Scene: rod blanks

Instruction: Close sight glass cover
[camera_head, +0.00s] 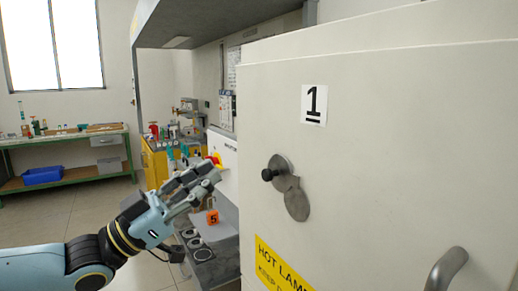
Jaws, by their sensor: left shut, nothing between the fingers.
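The sight glass cover (297,203) is a grey metal flap on the pale cabinet door (370,140). It hangs down and to the right, below a round grey disc (281,162). A dark knob (268,175) sticks out at the left of these parts. I cannot tell whether the glass is uncovered. My left gripper (214,172) reaches in from the lower left. It is shut and empty, left of the door's edge and apart from the cover. My right gripper does not show.
The door carries a "1" label (314,104), a yellow "HOT LAMP" label (279,266) and a curved handle (446,269) at lower right. An orange "5" tag (212,217) stands on a grey bench beside my left arm. A green workbench (66,184) is far left.

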